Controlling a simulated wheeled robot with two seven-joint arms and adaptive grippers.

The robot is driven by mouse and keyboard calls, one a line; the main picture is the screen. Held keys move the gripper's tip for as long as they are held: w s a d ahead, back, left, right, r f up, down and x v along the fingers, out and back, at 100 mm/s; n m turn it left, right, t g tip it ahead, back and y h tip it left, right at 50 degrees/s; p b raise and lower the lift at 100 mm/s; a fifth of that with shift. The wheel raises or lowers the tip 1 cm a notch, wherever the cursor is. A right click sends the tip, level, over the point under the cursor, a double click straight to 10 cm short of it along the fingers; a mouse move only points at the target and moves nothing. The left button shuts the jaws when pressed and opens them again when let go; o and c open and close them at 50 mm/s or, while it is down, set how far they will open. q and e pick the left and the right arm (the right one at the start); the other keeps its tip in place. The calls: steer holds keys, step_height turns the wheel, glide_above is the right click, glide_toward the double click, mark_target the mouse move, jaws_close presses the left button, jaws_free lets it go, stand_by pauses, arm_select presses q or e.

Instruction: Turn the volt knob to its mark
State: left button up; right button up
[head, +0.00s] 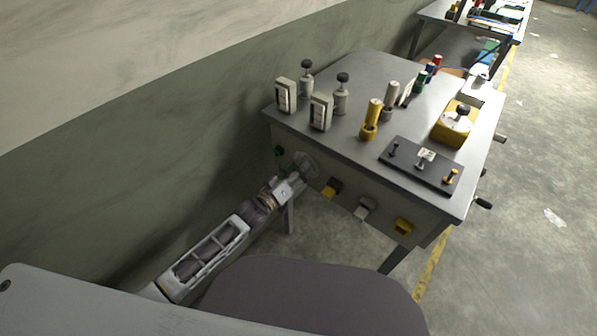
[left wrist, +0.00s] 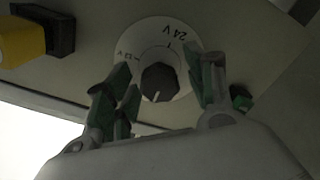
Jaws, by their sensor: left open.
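The volt knob (left wrist: 160,82) is dark and faceted, on a round pale dial plate (left wrist: 148,32) marked "24 V" and "12 V" in the left wrist view. A short light line on the knob points toward the bottom of that picture, away from both labels. My left gripper (left wrist: 163,86) is open, with one green-padded finger on each side of the knob. A gap shows on the right; contact on the left is unclear. In the head view the dial plate (head: 306,161) is on the bench's front panel at left, and my left gripper (head: 290,186) reaches it, hiding the knob.
The grey bench (head: 350,75) carries meters, posts, a yellow box (head: 455,125) and a dark plate with terminals (head: 421,165). A yellow-and-black switch (head: 331,188) sits right of the dial. A small green part (left wrist: 241,97) is near the right finger. A wall rises at left.

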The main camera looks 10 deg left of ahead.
arm_select(q)
steer(key=c, duration=1)
